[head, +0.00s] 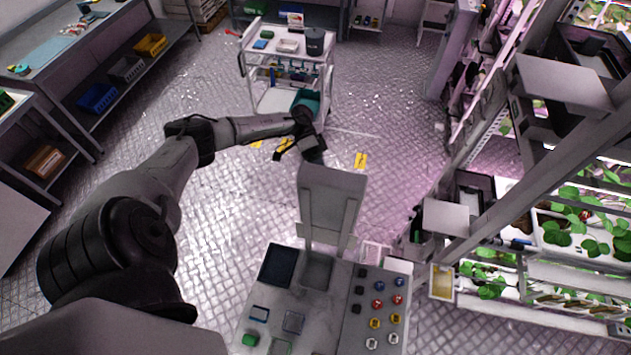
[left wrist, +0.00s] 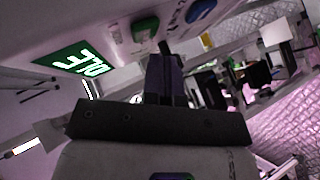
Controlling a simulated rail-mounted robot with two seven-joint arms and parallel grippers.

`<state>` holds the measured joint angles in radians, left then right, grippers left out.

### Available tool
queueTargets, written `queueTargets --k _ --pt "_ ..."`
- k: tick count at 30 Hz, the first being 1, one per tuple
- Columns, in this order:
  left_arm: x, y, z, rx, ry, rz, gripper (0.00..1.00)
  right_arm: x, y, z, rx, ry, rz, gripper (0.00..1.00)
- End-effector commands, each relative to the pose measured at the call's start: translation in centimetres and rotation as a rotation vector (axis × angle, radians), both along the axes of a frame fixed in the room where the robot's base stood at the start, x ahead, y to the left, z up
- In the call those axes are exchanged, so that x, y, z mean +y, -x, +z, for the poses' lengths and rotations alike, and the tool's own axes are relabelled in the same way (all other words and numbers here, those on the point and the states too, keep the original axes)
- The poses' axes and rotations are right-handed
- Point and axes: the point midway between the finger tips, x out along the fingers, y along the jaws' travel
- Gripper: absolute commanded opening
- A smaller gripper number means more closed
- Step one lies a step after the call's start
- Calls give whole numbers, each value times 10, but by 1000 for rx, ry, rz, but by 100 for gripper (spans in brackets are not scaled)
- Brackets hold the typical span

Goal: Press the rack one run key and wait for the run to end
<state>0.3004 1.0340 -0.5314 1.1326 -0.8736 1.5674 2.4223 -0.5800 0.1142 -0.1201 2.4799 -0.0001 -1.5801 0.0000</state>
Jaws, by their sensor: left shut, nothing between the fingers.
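In the left wrist view a green key (left wrist: 145,28) and a blue key (left wrist: 199,10) sit on a pale panel. A lit green display (left wrist: 82,64) beside them has upside-down white lettering that appears to read IDLE. My left gripper (left wrist: 164,58) is shut and empty, its dark fingertips close to the green key. I cannot tell whether they touch it. In the head view my left arm reaches from the left to just behind a white upright plate (head: 331,190), which may hide the fingertips. My right gripper is in neither view. I cannot read which rack the green key serves.
A console (head: 345,335) with red, blue, yellow and white buttons stands at the bottom of the head view. Plant racks (head: 560,258) fill the right. A white cart (head: 262,62) stands at the back, and a grey bench (head: 45,75) at the left.

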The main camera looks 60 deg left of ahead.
Motion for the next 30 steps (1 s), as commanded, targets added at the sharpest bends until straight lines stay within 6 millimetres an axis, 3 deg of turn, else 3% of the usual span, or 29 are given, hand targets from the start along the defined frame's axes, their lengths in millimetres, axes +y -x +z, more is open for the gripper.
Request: queueTargets --k 30 --pt "-8 8 0 1 -1 -2 0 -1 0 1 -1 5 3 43"
